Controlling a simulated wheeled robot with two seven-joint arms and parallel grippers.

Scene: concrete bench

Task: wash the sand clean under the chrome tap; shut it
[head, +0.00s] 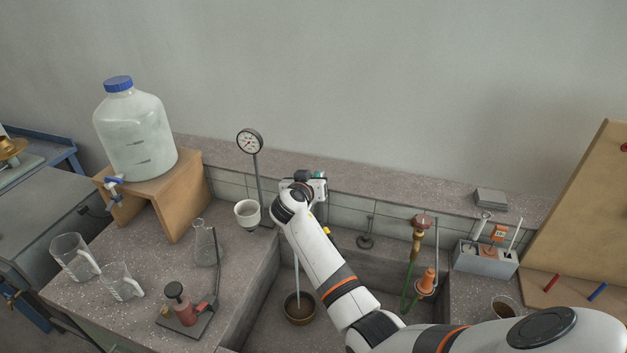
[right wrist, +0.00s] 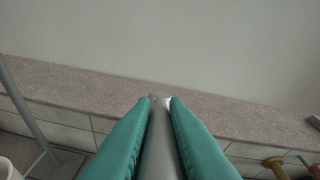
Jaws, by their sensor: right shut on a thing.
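My right gripper (head: 318,182) is at the back wall ledge above the sink (head: 260,322), mostly hidden behind my wrist in the head view. In the right wrist view its green fingers (right wrist: 160,99) are shut on a smooth silver bar (right wrist: 160,150), which looks like part of the chrome tap. The rest of that tap is hidden by my arm. A thin pale stream (head: 296,275) comes down beside my arm into a round brown bowl (head: 300,318) on the sink floor. The bowl holds dark brown stuff, likely the sand; how clean it is I cannot tell. My left gripper is not in view.
A brass tap (head: 418,232) with green hose and orange nozzle stands right of my arm. A grey rack (head: 485,260) and brown-filled beaker (head: 503,307) are further right. A gauge (head: 250,142), white cup (head: 247,212), flask (head: 203,243), jugs and a large bottle (head: 135,135) stand left.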

